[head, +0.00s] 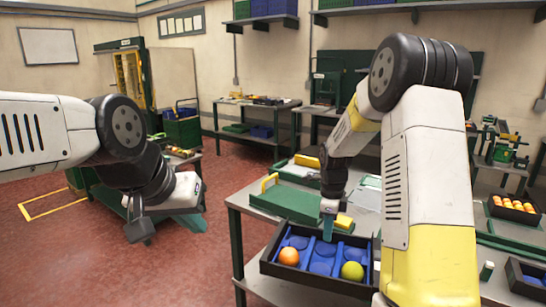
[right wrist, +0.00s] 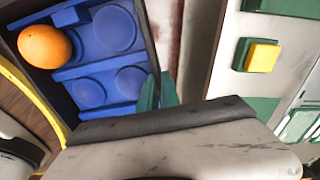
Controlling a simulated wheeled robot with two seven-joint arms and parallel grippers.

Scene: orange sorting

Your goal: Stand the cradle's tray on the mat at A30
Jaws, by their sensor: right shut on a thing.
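A black tray (head: 308,279) with a blue insert of round pockets is at the front of the near table in the head view. It holds an orange (head: 289,256) and a yellow-green fruit (head: 352,271); other visible pockets are empty. My right gripper (head: 328,231) points down at the tray's far wall and is shut on it. I cannot tell whether the tray touches the table. My left gripper (head: 140,231) hangs at the left, away from the tray; its jaw opening is unclear. No A30 label is readable.
A crate of oranges (head: 514,208) and another dark tray (head: 526,278) are at the right. My right arm hides part of the table. Red floor lies open at left.

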